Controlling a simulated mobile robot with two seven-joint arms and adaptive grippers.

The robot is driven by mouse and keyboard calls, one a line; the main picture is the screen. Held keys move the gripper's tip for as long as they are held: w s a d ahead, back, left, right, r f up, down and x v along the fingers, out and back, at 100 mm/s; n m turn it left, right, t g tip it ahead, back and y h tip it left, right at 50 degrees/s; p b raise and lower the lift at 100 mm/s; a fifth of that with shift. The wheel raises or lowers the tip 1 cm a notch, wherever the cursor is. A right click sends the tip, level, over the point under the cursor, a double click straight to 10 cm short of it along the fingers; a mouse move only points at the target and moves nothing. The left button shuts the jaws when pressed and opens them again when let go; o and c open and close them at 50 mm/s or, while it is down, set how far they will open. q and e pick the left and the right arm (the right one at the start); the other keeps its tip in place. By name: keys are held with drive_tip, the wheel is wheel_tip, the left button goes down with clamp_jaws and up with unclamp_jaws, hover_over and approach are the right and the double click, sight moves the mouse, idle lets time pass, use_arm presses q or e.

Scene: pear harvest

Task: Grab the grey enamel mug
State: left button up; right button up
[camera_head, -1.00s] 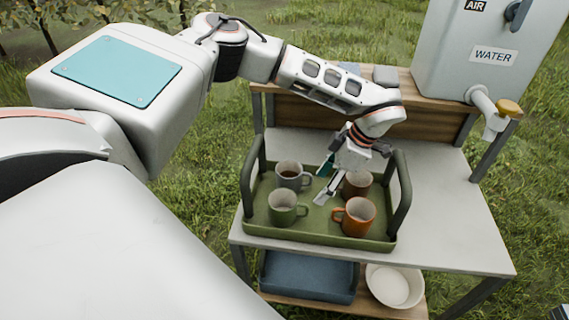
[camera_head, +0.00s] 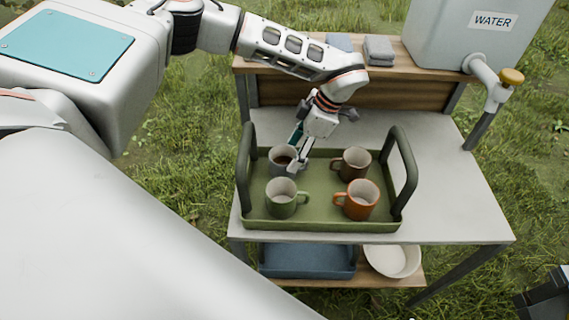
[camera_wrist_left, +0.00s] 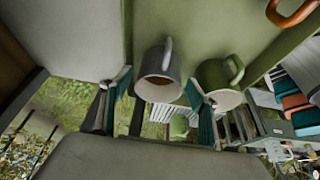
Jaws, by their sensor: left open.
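The grey enamel mug (camera_head: 279,169) stands upright at the back left of the green tray (camera_head: 322,226), dark inside. My left gripper (camera_head: 294,157) is open at its right side, and a finger partly covers the mug there. In the left wrist view, the grey mug (camera_wrist_left: 157,88) shows between the two spread fingers of the gripper (camera_wrist_left: 161,82), its handle pointing up in the picture. I cannot tell whether a finger touches it.
A green mug (camera_head: 281,200) stands just in front of the grey one. A brown mug (camera_head: 353,166) and an orange mug (camera_head: 361,202) stand on the right. Tall tray handles (camera_head: 404,170) rise at both sides. The tabletop (camera_head: 450,195) is clear on the right.

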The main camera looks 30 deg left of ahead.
sight(280, 156)
use_arm(q)
drive_tip(key=p+x, duration=0.1)
drive_tip(key=x, duration=0.5)
drive_tip(key=shift+f, duration=0.25)
drive_tip(key=c, duration=1)
